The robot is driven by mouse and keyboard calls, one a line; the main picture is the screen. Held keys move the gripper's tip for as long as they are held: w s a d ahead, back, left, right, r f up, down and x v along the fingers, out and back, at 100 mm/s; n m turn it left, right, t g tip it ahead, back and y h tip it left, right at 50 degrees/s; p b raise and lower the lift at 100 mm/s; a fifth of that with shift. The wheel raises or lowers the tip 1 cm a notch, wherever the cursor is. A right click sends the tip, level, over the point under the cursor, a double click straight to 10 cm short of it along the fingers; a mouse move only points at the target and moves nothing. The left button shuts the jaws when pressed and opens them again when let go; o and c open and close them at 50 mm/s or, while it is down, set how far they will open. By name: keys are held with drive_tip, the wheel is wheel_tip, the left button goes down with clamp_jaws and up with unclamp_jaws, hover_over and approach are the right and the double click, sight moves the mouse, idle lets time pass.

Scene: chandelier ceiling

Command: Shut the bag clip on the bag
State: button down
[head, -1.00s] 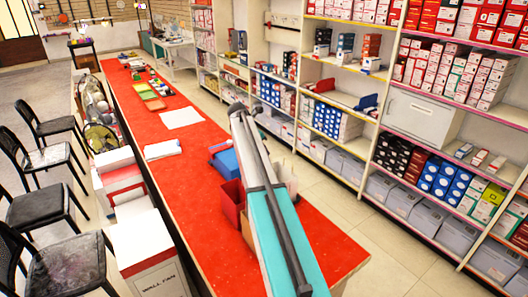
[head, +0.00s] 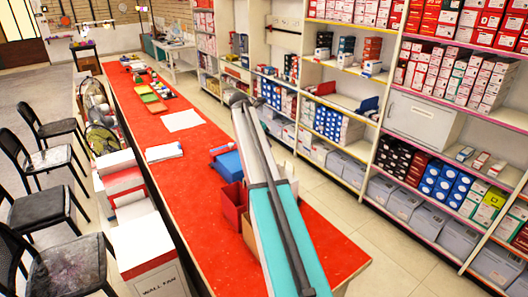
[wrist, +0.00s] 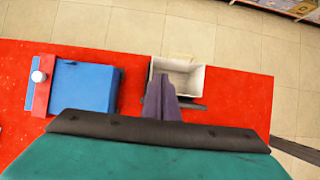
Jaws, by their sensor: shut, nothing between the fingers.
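A blue, block-like thing (wrist: 88,86), probably the bag, lies on the red counter left of my gripper in the wrist view. It also shows in the head view (head: 229,165), left of my arm. My wrist hides the counter below.
An open white box (wrist: 186,78) stands by my fingertips in the wrist view. A red box (head: 234,203) stands beside my arm. Papers (head: 184,120) and trays lie farther along the red counter (head: 205,240). Stocked shelves stand right, black chairs left.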

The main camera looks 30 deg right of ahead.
drive_tip(key=d+r+b, duration=0.2)
drive_tip(key=d+r, duration=0.2)
drive_tip(key=d, duration=0.2)
drive_tip(key=shift+w+d+r+b, duration=0.2)
drive_tip(key=shift+d+b, duration=0.05)
drive_tip(key=shift+b, duration=0.1)
